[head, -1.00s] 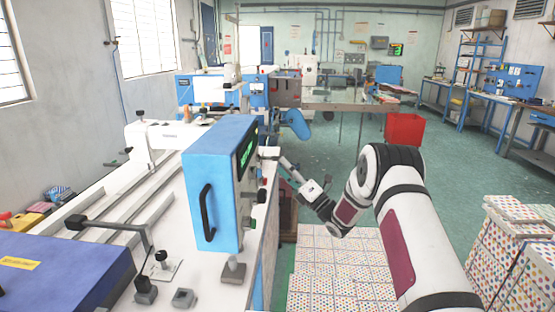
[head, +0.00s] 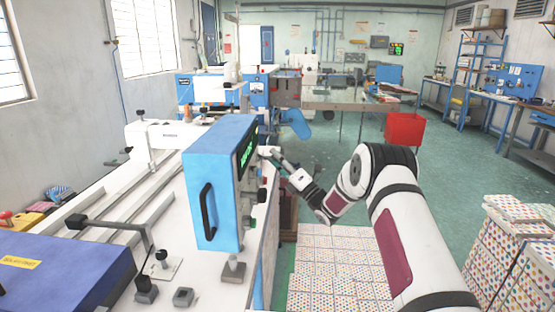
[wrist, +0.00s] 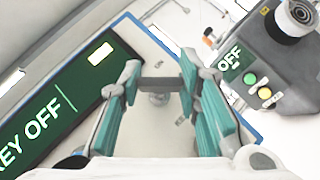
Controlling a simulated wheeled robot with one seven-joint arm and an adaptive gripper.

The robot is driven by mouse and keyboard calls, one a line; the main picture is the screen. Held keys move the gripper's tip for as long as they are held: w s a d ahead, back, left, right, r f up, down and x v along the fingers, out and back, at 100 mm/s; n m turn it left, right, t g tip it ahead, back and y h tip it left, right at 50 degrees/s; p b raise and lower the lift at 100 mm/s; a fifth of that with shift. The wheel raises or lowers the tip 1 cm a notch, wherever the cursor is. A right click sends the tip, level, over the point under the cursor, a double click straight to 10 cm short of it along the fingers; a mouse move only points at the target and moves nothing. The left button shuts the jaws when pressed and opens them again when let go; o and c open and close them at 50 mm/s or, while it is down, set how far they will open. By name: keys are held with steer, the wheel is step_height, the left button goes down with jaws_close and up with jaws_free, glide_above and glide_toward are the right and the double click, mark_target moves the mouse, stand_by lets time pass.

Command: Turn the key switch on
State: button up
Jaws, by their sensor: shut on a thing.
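The blue control box (head: 208,180) stands upright on the white machine in the head view, its panel facing right. In the wrist view its green display (wrist: 35,125) reads "KEY OFF", tilted. My gripper (wrist: 160,83) has teal finger pads on both sides of a dark bar, the key switch (wrist: 158,85), and is shut on it. The bar lies across between the fingertips. In the head view my gripper (head: 274,156) reaches the panel side of the box from the right. The key switch cannot be made out clearly there.
Dotted boxes (head: 340,260) cover floor below my arm. A red bin (head: 405,128) stands farther back. Green floor between is clear.

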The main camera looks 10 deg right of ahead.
steer(key=shift+m, duration=0.3)
steer(key=m+h+p, duration=0.1)
steer(key=m, duration=0.1)
steer(key=m+h+p, duration=0.1)
steer(key=m+h, duration=0.1)
steer(key=shift+r+h, duration=0.2)
steer(key=shift+h, duration=0.1)
steer(key=m+g+h, duration=0.2)
steer(key=m, duration=0.2)
steer(key=shift+f+g+p, duration=0.1)
steer(key=shift+g+p, duration=0.3)
steer(key=m+g+h+b, duration=0.1)
steer(key=m+g, duration=0.2)
steer(key=shift+w+f+h+b, duration=0.1)
steer(key=shift+h+b, duration=0.2)
steer(key=shift+m+g+b, duration=0.7)
steer(key=shift+m+g, duration=0.5)
steer(key=shift+g, duration=0.6)
steer(key=o, duration=1.2)
steer(key=shift+c, duration=0.2)
